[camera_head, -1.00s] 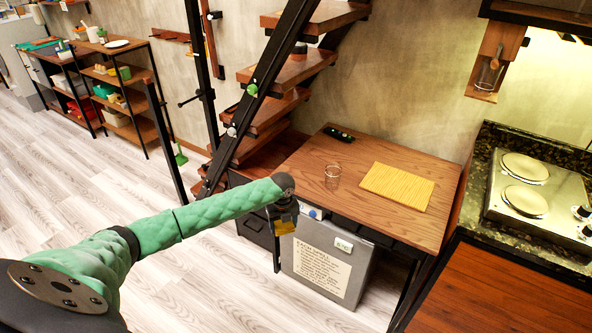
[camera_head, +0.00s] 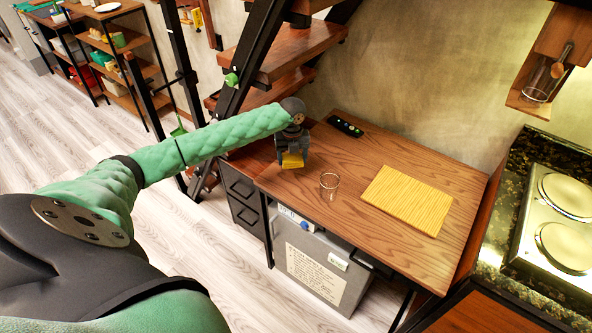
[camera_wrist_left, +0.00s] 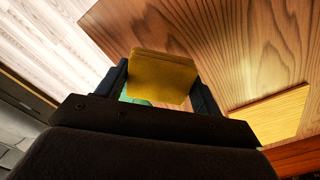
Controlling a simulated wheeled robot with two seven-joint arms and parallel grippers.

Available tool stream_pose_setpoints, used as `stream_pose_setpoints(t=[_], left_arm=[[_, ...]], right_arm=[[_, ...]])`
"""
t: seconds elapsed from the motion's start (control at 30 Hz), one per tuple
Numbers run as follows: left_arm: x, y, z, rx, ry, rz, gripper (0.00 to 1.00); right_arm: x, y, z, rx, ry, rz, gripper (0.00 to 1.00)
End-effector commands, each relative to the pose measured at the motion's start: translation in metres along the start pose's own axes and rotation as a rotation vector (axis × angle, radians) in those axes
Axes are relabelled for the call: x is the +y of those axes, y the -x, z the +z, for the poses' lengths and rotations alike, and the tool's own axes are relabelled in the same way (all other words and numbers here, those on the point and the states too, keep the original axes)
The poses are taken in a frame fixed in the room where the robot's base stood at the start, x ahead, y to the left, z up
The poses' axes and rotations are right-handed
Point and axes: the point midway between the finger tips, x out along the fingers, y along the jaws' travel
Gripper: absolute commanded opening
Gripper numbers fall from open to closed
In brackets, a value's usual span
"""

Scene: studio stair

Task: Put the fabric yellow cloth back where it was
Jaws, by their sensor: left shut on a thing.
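The yellow cloth (camera_wrist_left: 160,75) is a small folded piece held between the two fingers of my left gripper (camera_wrist_left: 160,84) in the left wrist view. In the head view the cloth (camera_head: 292,160) shows below my left gripper (camera_head: 292,158), over the left end of the wooden table (camera_head: 320,150). The gripper is shut on it. I cannot tell whether the cloth touches the tabletop. A green patch (camera_wrist_left: 133,98) shows just under the cloth in the wrist view; I cannot tell what it is. My right gripper is not in view.
A clear glass (camera_head: 329,186) stands on the table near its front edge. A ribbed yellow mat (camera_head: 408,200) lies to its right, and a dark remote-like object (camera_head: 345,127) lies at the back. Stairs (camera_head: 290,70) rise behind; a stove (camera_head: 565,215) is at right.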

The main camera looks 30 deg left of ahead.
Motion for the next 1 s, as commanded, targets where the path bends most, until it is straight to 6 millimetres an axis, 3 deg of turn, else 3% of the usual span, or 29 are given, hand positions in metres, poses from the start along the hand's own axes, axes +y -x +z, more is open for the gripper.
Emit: stream_pose_setpoints(t=[0.2, 0.63, 1.0], left_arm=[[0.000, -0.030, 0.000, 0.001, 0.002, 0.000, 0.42], [0.000, -0.070, 0.000, 0.001, 0.002, 0.000, 0.42], [0.000, -0.077, 0.000, -0.001, 0.000, 0.000, 0.42]], right_arm=[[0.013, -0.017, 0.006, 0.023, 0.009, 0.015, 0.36], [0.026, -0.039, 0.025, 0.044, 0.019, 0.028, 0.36], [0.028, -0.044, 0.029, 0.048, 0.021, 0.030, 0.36]])
